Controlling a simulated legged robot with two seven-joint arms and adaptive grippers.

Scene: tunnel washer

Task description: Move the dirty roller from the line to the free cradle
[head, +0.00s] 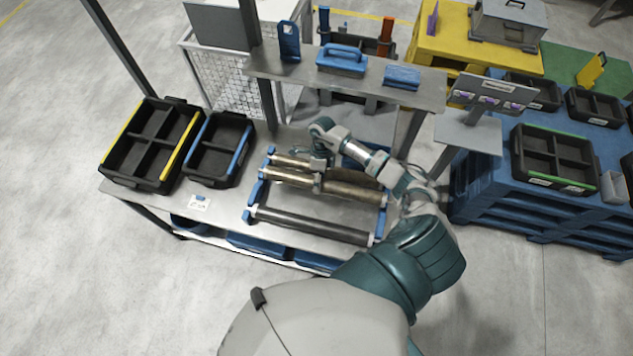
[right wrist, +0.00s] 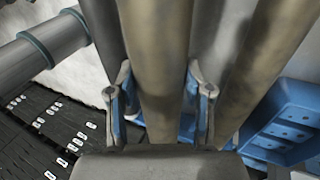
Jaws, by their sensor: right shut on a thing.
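A rack with blue end holders (head: 384,222) lies on the steel table and carries parallel rollers. A dark grey roller (head: 310,226) lies along its front. A brown, stained roller (head: 348,188) is behind it, and another brown roller (head: 290,160) is at the back. My right gripper (head: 318,184) reaches down from above and is shut on the front brown roller near its middle. In the right wrist view this roller (right wrist: 155,65) runs between the two fingers, with the other brown roller (right wrist: 265,70) beside it. I cannot tell whether the held roller is clear of its holders. My left gripper is out of view.
Black bins with yellow (head: 152,142) and blue (head: 220,150) edges stand on the table's left end. A raised shelf (head: 300,70) with blue items crosses behind the rack. A sign post stand (head: 468,133) and a blue pallet stack (head: 500,205) are at right.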

